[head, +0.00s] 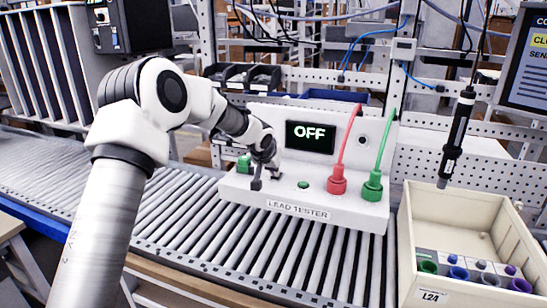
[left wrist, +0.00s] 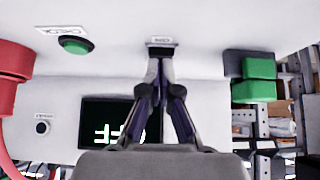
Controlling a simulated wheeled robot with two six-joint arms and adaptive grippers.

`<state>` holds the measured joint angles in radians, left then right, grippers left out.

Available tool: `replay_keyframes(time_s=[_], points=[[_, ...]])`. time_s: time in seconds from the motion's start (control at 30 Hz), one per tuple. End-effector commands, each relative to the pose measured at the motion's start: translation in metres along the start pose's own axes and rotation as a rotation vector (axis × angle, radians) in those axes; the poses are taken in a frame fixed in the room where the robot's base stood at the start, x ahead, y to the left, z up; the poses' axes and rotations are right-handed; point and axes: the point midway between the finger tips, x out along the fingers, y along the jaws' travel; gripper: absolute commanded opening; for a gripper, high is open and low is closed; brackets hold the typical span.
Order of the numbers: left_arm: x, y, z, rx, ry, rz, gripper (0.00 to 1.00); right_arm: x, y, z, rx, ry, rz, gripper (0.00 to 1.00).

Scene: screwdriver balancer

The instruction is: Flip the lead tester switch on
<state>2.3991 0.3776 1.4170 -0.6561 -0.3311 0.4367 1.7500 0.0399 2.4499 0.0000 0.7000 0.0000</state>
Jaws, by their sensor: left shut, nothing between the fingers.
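The white lead tester (head: 285,208) sits on the roller conveyor, and its dark display (head: 310,137) reads OFF. My left gripper (head: 262,183) is shut and empty, reaching over the left part of the tester's panel. In the left wrist view its closed fingertips (left wrist: 160,62) point at a small dark labelled part, seemingly the switch (left wrist: 161,50), and partly cover it. I cannot tell whether they touch it. A round green button (head: 303,184) is right of the gripper; it also shows in the left wrist view (left wrist: 75,45). My right gripper is out of view.
A red plug (head: 337,181) and a green plug (head: 373,187) with leads stand on the tester's right side. A green block (left wrist: 253,78) is near the gripper. A beige bin (head: 408,235) is at the right, beneath a hanging black screwdriver (head: 457,130). The conveyor's rollers (head: 180,215) are clear at the left.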

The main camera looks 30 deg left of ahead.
Motion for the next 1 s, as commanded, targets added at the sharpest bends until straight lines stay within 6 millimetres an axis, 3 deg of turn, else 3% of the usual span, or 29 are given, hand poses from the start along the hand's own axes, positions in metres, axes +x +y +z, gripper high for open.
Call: replay_keyframes(time_s=[0.3,0.47,0.5,1.0], points=[[0.001,0.000,0.002,-0.001,0.000,0.000,0.00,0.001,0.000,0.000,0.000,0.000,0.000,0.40],[0.012,0.000,0.011,0.000,0.000,0.000,0.00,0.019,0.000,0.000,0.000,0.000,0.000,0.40],[0.006,0.000,0.006,0.000,-0.001,0.000,0.00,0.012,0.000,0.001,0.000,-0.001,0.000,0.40],[-0.006,0.000,-0.004,-0.001,-0.001,0.000,0.00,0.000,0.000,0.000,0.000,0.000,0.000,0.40]])
